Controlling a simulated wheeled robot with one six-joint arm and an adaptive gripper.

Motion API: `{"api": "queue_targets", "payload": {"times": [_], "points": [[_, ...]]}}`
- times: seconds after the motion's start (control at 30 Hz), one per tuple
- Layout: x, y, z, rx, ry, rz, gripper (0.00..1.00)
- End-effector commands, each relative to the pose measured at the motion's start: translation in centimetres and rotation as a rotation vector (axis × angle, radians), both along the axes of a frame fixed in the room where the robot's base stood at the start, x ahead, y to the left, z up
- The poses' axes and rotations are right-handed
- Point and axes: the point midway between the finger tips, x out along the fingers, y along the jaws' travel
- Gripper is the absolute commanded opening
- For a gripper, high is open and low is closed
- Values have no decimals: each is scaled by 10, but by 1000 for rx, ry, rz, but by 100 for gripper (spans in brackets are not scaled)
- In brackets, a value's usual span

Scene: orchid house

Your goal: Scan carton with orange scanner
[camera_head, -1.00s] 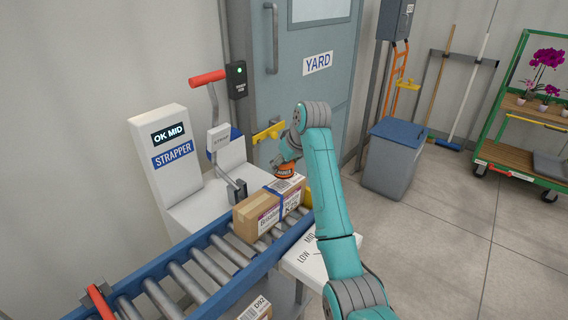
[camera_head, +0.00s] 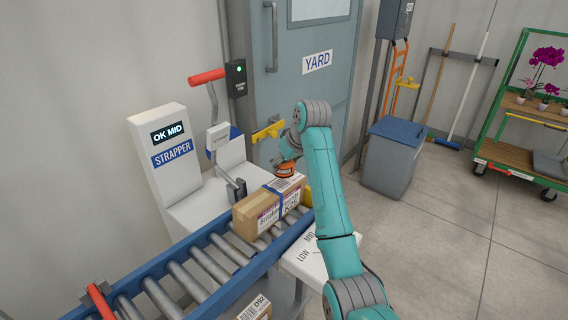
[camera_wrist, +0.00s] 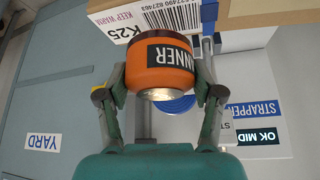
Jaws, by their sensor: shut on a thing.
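My gripper (camera_wrist: 160,85) is shut on the orange scanner (camera_wrist: 150,78), one finger on each side of it. In the head view the scanner (camera_head: 284,168) is just above the far end of the carton (camera_head: 262,215); I cannot tell if they touch. The carton is brown, with a blue strap around it, and sits on the roller conveyor beside the strapper. Its label with barcode (camera_wrist: 170,20) shows close to the scanner in the wrist view. The scanner's bright lower face points towards the wrist camera's near side.
The strapper (camera_head: 165,150) reads "OK MID" and has a red-handled lever (camera_head: 207,77). A grey-blue bin (camera_head: 393,160) and a plant trolley (camera_head: 520,155) stand on the right.

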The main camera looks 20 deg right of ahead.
Motion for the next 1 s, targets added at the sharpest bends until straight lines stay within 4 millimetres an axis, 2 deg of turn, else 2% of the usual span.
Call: {"api": "queue_targets", "payload": {"times": [0.33,1.0], "points": [[0,0,5,0,-2,0,27],[0,0,72,0,-1,0,27]]}}
